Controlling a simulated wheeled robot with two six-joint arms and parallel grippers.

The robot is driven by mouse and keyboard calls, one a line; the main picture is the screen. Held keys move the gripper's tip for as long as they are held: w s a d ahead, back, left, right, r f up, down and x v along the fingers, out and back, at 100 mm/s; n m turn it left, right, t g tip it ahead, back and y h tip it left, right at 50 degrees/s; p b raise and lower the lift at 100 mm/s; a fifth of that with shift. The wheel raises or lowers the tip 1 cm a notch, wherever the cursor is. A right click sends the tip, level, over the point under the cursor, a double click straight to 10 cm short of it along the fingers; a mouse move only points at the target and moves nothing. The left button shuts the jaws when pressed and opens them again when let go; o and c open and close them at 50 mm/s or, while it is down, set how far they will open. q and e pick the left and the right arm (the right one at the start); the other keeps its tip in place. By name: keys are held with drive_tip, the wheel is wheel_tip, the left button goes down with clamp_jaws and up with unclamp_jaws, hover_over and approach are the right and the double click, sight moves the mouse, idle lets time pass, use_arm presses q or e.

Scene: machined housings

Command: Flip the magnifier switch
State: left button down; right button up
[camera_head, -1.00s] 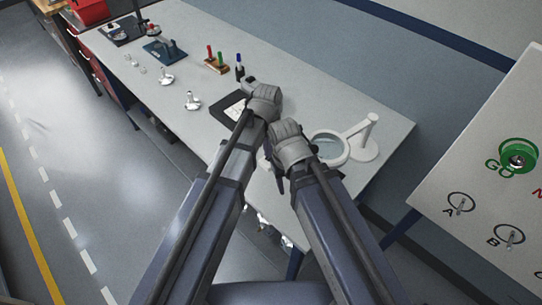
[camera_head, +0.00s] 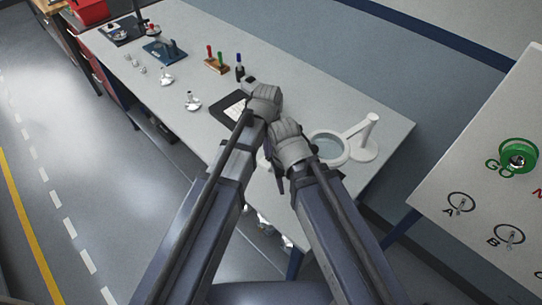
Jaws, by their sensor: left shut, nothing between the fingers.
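The magnifier (camera_head: 371,138) is a white lamp with a round lens ring and an upright post on a base. It stands near the right end of the grey table. Its switch is too small to make out. My left gripper (camera_head: 249,82) is shut and empty, above the table near a black clipboard (camera_head: 224,113), left of the magnifier. My right arm's wrist (camera_head: 290,145) is just left of the lens ring.
The table (camera_head: 310,92) has free room behind the arms. A wooden block with coloured pens (camera_head: 216,66), a blue-capped marker (camera_head: 239,68) and metal parts (camera_head: 193,101) stand left of the arms. A slanted board (camera_head: 480,180) with a green GO target is at the right.

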sight(268, 159)
use_arm(q)
drive_tip(key=shift+f+b, duration=0.95)
use_arm(e)
drive_tip(key=shift+f, duration=0.9)
use_arm(q)
drive_tip(key=shift+r, duration=0.15)
use_arm(e)
drive_tip(key=shift+r, duration=0.15)
use_arm(q)
wheel_tip(268, 159, up, 7)
drive_tip(key=p, duration=0.7)
use_arm(e)
wheel_tip(268, 159, up, 7)
use_arm(q)
drive_tip(key=shift+s+a, duration=0.1)
drive_tip(key=shift+s, duration=0.1)
drive_tip(key=s+a+y, duration=0.1)
drive_tip(key=s+a, duration=0.4)
drive_tip(key=s, duration=0.7)
drive_tip(key=shift+s+a+m, duration=0.3)
drive_tip(key=shift+a+m, duration=0.1)
